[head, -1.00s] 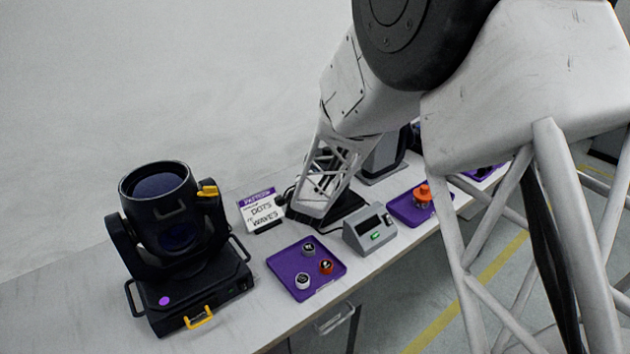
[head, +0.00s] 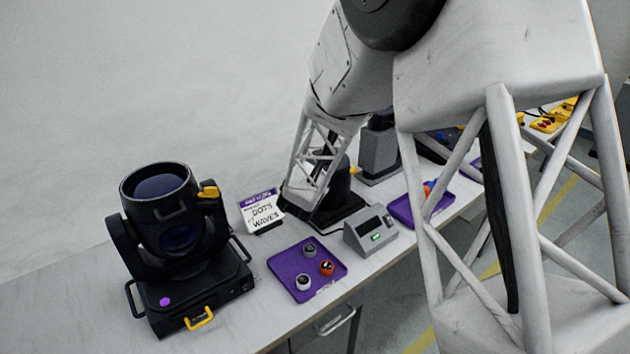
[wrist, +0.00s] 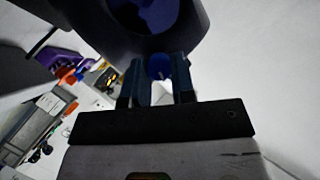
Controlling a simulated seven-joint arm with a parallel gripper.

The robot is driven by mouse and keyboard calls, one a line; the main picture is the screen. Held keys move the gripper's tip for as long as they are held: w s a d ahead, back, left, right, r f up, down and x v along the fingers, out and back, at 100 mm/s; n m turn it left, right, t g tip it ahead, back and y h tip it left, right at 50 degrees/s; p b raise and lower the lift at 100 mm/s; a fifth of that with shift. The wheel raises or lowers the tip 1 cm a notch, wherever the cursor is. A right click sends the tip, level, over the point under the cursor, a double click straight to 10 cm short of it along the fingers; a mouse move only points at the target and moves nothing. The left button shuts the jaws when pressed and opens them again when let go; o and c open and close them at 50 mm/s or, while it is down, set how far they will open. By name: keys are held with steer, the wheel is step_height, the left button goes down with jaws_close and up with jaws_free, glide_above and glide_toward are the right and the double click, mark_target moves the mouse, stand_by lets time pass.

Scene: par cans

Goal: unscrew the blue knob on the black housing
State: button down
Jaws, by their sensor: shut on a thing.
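The blue knob (wrist: 158,66) sits between the two dark fingers of my gripper (wrist: 158,82) in the wrist view, just below the large black housing (wrist: 88,20) with its dark blue lens. The gripper is shut on the knob. The fingers hide the knob's sides, and its thread cannot be seen. In the head view, a black unit (head: 345,192) with a yellow lever stands mostly hidden behind my arm. The knob and fingertips cannot be made out there.
A black moving-head lamp (head: 160,230) stands at the left of the bench. A purple tray (head: 283,268) with three small parts, a sign (head: 262,212), a grey box with a green light (head: 372,232) and another purple tray (head: 402,210) lie nearby. The bench front is partly clear.

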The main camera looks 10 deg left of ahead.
stand_by(0.5)
steer(key=c, duration=0.9)
jaws_free()
steer(key=shift+c, duration=0.2)
steer(key=shift+s, duration=0.1)
steer(key=f+v, duration=0.1)
steer(key=v, duration=0.7)
steer(key=s+f+v, duration=0.1)
steer(key=f+v, duration=0.1)
steer(key=v, duration=0.6)
steer(key=shift+a+f, duration=0.2)
steer(key=shift+f, duration=0.05)
steer(key=shift+s, duration=0.15)
